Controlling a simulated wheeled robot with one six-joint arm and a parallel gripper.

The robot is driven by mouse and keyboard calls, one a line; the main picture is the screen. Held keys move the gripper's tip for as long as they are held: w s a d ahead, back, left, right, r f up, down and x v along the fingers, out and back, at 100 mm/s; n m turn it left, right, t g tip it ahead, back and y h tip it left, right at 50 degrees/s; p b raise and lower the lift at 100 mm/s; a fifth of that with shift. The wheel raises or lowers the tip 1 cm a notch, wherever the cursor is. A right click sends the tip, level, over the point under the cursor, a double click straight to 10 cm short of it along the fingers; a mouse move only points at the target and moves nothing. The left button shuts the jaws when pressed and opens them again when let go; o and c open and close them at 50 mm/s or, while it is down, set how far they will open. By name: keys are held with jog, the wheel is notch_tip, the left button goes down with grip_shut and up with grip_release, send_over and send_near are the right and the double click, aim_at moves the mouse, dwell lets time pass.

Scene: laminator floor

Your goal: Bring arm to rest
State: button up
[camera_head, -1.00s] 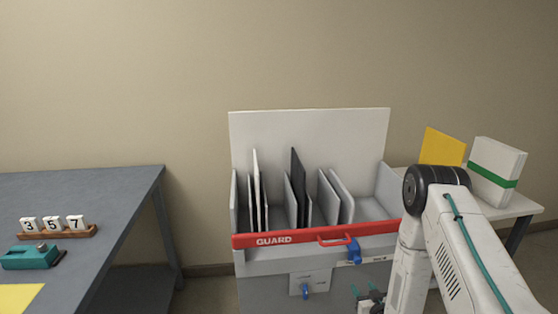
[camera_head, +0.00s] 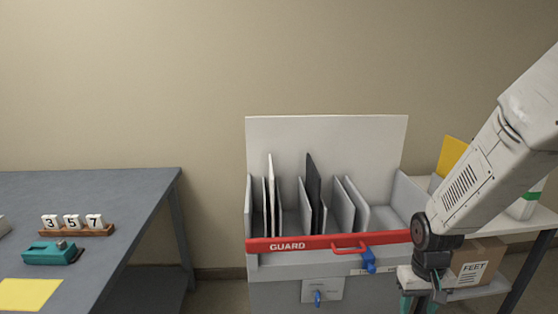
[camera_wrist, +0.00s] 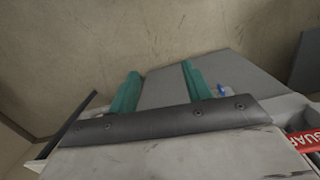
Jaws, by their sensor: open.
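My gripper (camera_head: 420,301) hangs low at the right in the head view, just in front of the right end of the red guard bar. Its teal fingers run off the bottom edge of that view. In the wrist view the two teal fingers of my gripper (camera_wrist: 158,90) stand apart with nothing between them, so it is open and empty. My arm comes in from the upper right of the head view and bends down at a dark joint.
The grey laminator (camera_head: 285,290) has a red guard bar (camera_head: 300,244) and upright panels. A blue-grey table (camera_head: 110,190) at left holds number blocks (camera_head: 72,222) and a teal tool (camera_head: 50,253). At right, a white table (camera_head: 540,222) stands above a cardboard box (camera_head: 478,262).

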jog(key=s+a+r+t, duration=0.1)
jog(key=s+a+r, duration=0.1)
jog(key=s+r, duration=0.7)
jog(key=s+a+r+t, duration=0.1)
jog(key=s+a+r, duration=0.2)
jog(key=s+r, duration=0.6)
notch_tip(320, 180, up, 6)
jog(key=shift+a+f, duration=0.25)
jog(key=shift+a, duration=0.05)
jog(key=shift+s, duration=0.1)
dwell(0.6)
